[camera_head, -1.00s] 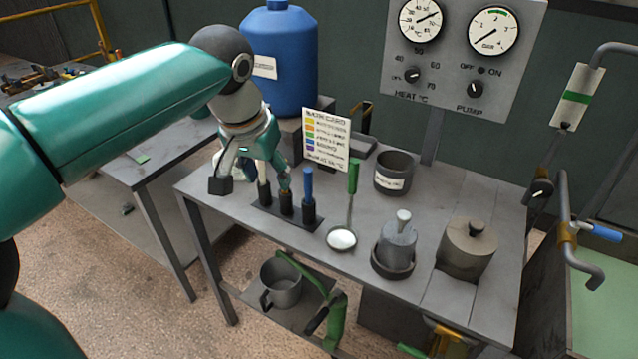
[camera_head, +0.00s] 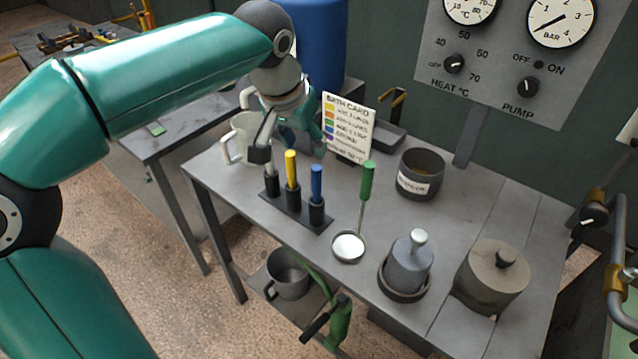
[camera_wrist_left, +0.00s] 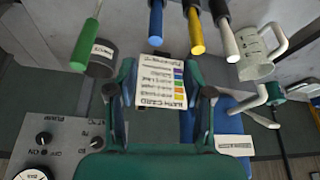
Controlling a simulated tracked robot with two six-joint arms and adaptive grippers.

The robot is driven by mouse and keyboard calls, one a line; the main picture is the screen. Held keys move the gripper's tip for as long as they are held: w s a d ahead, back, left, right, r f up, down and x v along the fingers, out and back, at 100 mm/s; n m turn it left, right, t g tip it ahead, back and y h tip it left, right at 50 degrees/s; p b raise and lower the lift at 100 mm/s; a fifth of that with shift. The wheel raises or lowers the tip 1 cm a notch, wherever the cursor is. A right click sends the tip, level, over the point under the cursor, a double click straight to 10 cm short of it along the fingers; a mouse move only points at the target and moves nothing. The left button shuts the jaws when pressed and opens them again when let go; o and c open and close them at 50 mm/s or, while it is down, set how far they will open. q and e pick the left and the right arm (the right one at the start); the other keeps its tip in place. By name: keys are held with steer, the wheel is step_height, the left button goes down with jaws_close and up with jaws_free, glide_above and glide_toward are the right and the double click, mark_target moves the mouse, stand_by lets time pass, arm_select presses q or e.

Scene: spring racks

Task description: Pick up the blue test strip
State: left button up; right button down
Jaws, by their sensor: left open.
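The blue test strip (camera_head: 316,184) stands upright in the right-hand socket of a dark three-socket holder (camera_head: 289,214) on the grey bench. A yellow strip (camera_head: 291,170) and a white strip (camera_head: 271,158), partly covered by a finger, stand beside it. My left gripper (camera_head: 290,142) is open and empty, behind the strips. In the left wrist view, the blue strip (camera_wrist_left: 156,22) is at the top, beyond the open fingertips (camera_wrist_left: 159,92) and apart from them. My right gripper is not in view.
A bath card (camera_head: 348,125) stands close behind the gripper. A white jug (camera_head: 241,140) is to its left and a blue drum (camera_head: 316,50) behind. A green-handled ladle (camera_head: 366,182), dark pot (camera_head: 420,174), grey weight (camera_head: 410,262) and lidded pot (camera_head: 491,275) stand to the right.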

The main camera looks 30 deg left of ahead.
mark_target(319, 175)
arm_select(q)
steer(key=x, duration=0.7)
steer(key=shift+w+d+f, duration=0.1)
steer(key=shift+w+f, duration=0.05)
steer(key=shift+w, duration=0.05)
steer(key=x, duration=0.5)
steer(key=shift+d, duration=0.15)
steer(key=shift+s, duration=0.1)
steer(key=c, duration=0.9)
